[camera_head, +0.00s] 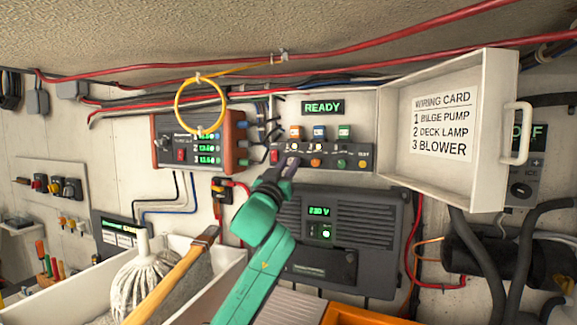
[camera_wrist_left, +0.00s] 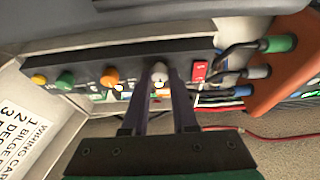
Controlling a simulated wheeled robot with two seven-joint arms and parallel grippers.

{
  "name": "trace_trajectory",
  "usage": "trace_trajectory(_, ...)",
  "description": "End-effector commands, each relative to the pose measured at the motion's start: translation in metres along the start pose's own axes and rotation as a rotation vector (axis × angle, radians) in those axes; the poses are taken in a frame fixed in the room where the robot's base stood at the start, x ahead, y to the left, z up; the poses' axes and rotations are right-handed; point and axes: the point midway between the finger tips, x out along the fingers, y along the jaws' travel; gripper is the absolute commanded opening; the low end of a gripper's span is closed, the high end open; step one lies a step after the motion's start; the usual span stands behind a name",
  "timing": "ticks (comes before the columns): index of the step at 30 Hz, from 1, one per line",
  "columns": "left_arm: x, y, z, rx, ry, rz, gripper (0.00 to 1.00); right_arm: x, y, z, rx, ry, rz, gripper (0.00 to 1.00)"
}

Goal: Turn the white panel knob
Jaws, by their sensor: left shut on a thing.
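My left gripper (camera_head: 289,165) reaches up to the lower row of the switch panel (camera_head: 345,155) inside the open box. In the left wrist view its two dark fingers (camera_wrist_left: 160,84) are shut on the white panel knob (camera_wrist_left: 159,70), at the fingertips. The fingers cover part of the knob in the head view. In the wrist view an orange knob (camera_wrist_left: 109,76), a green knob (camera_wrist_left: 66,80) and a yellow knob (camera_wrist_left: 39,79) line up on one side of it, and a red switch (camera_wrist_left: 200,70) on the other. My right gripper is not in view.
The box lid (camera_head: 395,130) stands open to the right with a wiring card (camera_head: 443,124). A READY display (camera_head: 323,107) is lit green above the panel. An orange meter unit (camera_head: 240,140) is close on the left. A dark inverter (camera_head: 375,235) is below. A mop (camera_head: 145,280) and a wooden handle are lower left.

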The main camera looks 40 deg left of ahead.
Motion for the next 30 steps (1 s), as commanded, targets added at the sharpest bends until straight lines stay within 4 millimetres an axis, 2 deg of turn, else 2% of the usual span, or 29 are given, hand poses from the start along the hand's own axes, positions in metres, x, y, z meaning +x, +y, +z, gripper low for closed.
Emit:
trace_trajectory(11, -0.001, 0.002, 0.003, -0.102, -0.003, -0.039, 0.00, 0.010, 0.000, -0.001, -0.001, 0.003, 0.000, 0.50)
trace_trajectory(21, -0.001, 0.004, 0.003, -0.349, -0.003, -0.139, 0.00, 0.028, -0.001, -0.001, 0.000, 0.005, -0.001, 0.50)
trace_trajectory(30, 0.001, 0.006, 0.001, -0.570, -0.005, -0.232, 0.00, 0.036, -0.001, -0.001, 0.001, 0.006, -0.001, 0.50)
